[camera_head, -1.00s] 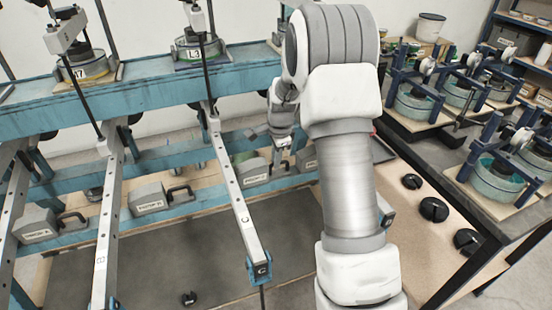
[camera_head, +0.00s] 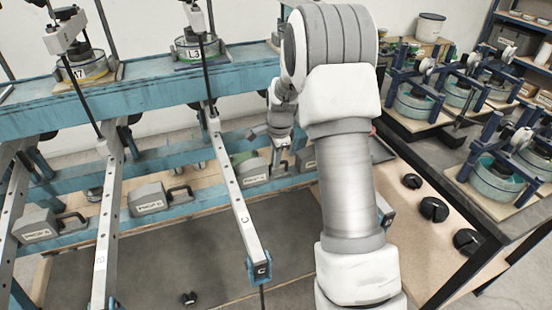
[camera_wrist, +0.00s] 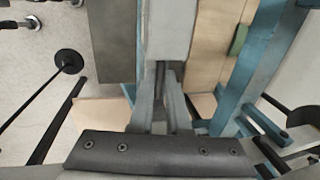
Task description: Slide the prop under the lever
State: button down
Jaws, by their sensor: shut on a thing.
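Lever C (camera_head: 236,195), a long pale bar with holes and a "C" mark, slopes from the blue frame down toward the front. A grey block-shaped prop with a label (camera_head: 254,179) sits on the lower blue rail just right of the lever, apparently beside it and not under it. Its dark handle is at its right side. My gripper (camera_head: 281,156) is down at that handle and shut on it, though the fingers are small and partly hidden. In the wrist view my fingers (camera_wrist: 162,115) are close together below a grey block (camera_wrist: 168,35).
Prop A (camera_head: 38,228) and prop B (camera_head: 147,202) sit on the rail to the left. Another prop (camera_head: 307,160) is partly behind my arm. The upper blue beam (camera_head: 140,88) runs behind. A bench (camera_head: 445,255) with dark round weights stands right.

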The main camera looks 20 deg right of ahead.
aim_at(241, 170)
jog(key=a, duration=1)
jog(key=shift+a, duration=0.4)
jog(key=c, duration=0.9)
grip_release()
jog(key=shift+d, duration=0.1)
jog(key=shift+r, duration=0.15)
jog(key=s+r, duration=0.1)
jog(key=r, duration=0.4)
jog(key=s+r+p, duration=0.1)
jog(key=r, duration=0.5)
jog(key=s+r+p, duration=0.1)
jog(key=r, duration=0.4)
jog(key=shift+s+r, duration=0.2)
jog(key=shift+r, duration=0.2)
